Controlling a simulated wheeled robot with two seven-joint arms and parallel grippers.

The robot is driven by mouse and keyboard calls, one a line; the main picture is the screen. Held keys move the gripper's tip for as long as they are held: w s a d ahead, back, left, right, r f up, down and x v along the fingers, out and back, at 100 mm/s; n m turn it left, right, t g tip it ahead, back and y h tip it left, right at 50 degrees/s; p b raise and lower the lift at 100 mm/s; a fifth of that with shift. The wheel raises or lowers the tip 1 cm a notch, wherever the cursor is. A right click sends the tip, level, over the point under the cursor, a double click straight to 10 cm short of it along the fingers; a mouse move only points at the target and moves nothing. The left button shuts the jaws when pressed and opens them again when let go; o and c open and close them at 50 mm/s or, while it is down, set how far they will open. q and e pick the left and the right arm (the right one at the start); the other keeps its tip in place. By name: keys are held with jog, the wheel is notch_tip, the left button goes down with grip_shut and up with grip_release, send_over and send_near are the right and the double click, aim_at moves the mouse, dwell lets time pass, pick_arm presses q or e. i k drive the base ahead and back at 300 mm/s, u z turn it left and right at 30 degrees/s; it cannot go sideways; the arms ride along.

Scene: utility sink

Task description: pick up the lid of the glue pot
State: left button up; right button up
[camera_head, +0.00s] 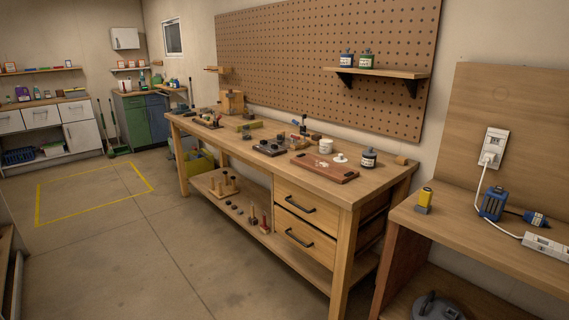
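A small white pot (325,147), which looks like the glue pot, stands on the wooden workbench (374,186). A small white round piece (340,159), which looks like its lid, lies beside the pot, to its right and nearer the front. It appears to rest at the back edge of a reddish-brown board (324,168); at this size I cannot tell whether it lies on the board or on the bench. Neither of my grippers is in view.
A dark labelled bottle (369,158) stands right of the lid. A dark tray of small parts (270,148) and several tools lie left. A wall shelf (376,72) hangs above. A side table (470,233) stands right of the bench. The floor (170,250) in front is clear.

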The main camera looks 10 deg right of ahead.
aim_at(340, 159)
jog(key=u, duration=0.3)
jog(key=i, duration=1.1)
jog(key=z, duration=0.55)
jog(key=i, duration=1.3)
jog(key=z, duration=1.2)
